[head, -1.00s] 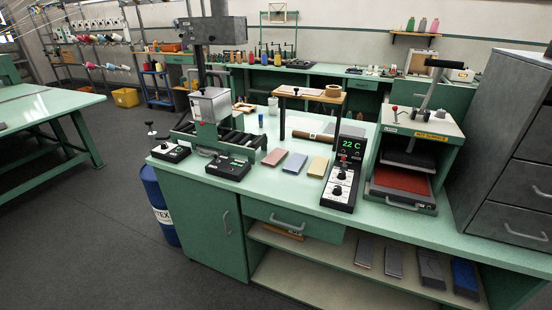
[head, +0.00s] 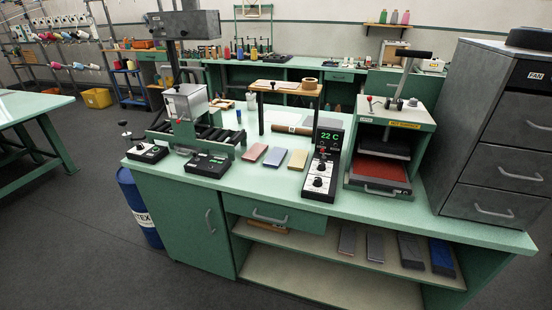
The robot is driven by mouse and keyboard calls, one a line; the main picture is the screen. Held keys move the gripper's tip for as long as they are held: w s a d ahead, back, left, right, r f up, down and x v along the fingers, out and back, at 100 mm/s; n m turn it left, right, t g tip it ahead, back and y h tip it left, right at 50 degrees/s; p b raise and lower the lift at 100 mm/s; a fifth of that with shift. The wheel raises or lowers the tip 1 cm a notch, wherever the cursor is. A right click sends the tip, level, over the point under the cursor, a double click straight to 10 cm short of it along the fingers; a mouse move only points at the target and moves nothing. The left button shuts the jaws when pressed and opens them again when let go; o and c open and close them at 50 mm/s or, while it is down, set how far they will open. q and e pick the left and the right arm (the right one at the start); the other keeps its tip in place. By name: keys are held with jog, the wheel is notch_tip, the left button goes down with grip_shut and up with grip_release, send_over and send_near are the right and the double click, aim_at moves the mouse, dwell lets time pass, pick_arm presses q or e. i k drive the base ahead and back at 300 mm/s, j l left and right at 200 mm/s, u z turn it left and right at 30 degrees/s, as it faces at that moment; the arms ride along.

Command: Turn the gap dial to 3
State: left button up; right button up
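The green workbench (head: 400,212) holds several controls, and no gap label is readable from here. A small black box (head: 148,153) with a light face sits at the bench's left end. A second black box (head: 207,165) with a small display lies right of it, in front of the roller machine (head: 187,105). A tall black control panel (head: 322,163) shows a green "22 C" and has two pale-faced dials with dark knobs below it. The dial settings are too small to read. Neither of my grippers is in view.
Pink, blue and yellow blocks (head: 274,157) lie between the second box and the panel. A press (head: 392,130) with a red pad and a grey drawer cabinet (head: 495,150) stand to the right. A blue drum (head: 138,207) stands at the bench's left end. The floor in front is clear.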

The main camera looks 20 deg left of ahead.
aim_at(140, 147)
jog(key=u, duration=1.35)
